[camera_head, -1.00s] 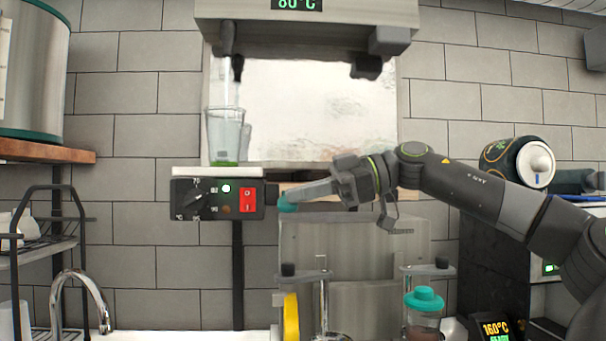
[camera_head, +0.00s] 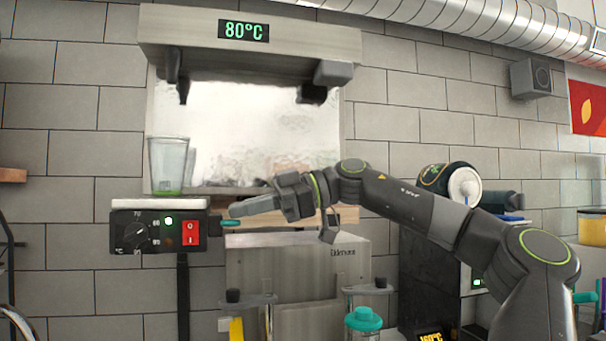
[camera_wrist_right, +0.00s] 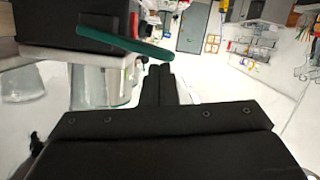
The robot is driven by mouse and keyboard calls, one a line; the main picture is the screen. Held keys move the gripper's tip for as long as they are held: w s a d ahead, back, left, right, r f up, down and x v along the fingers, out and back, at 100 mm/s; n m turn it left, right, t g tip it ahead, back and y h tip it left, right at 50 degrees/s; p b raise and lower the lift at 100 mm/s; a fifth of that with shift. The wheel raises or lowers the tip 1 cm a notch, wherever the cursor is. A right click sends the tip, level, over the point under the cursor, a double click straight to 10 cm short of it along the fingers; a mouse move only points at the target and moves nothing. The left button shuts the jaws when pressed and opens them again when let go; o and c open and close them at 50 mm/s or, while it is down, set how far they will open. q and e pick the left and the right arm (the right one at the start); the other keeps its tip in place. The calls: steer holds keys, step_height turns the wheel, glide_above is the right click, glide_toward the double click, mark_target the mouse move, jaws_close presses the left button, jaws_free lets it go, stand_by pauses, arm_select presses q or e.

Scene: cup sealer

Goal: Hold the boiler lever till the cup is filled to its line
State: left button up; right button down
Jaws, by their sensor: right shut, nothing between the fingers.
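The boiler (camera_head: 250,62) hangs on the wall with a green 80°C display. A clear cup (camera_head: 168,165) stands upright on the ledge (camera_head: 160,203) under its left spout (camera_head: 182,92). The cup has green at its base; its water level and line cannot be made out. The teal lever (camera_head: 231,223) sticks out right of the dark control box (camera_head: 150,232). My right gripper (camera_head: 234,211) is shut and empty, its tips just above the lever. In the right wrist view the lever (camera_wrist_right: 125,45) lies close to the shut fingers. My left gripper is not in view.
A red switch (camera_head: 190,232) sits on the control box, left of the lever. A steel machine (camera_head: 300,270) stands below my right arm. A teal-topped container (camera_head: 363,319) is at the bottom. A dark round canister (camera_head: 450,183) is behind my arm.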

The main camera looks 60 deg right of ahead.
steer(key=b+v, duration=0.3)
steer(key=v, duration=0.7)
steer(key=shift+r, duration=0.45)
stand_by(1.1)
steer(key=w+d+r+m+p, duration=0.1)
steer(key=p, duration=0.4)
steer(key=w+d+r+m+g+y+p, duration=0.1)
steer(key=r+m+p, duration=0.1)
steer(key=p, duration=0.2)
steer(key=shift+w+d+r+m+p, duration=0.1)
steer(key=shift+w+d+m+p, duration=0.1)
steer(key=shift+w+m+p, duration=0.15)
